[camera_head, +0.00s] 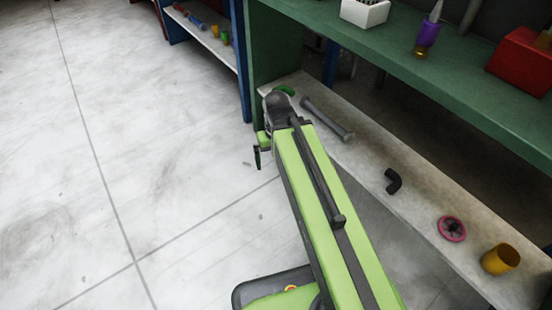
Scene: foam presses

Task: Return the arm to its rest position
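My green arm reaches from the bottom of the head view up toward the left end of the lower shelf (415,220). Its dark wrist joint is at the far end, beside the shelf's left edge. My gripper (262,148) shows only in small part there, over or near the floor side of the shelf. Its fingers are mostly hidden by the arm, so I cannot tell whether it is open or holds anything.
On the lower shelf lie a grey bolt-like rod (328,119), a black elbow (392,181), a pink-rimmed wheel (452,228) and a yellow cup (500,259). A green bench top (430,75) overhangs the shelf. Open tiled floor (130,150) lies left.

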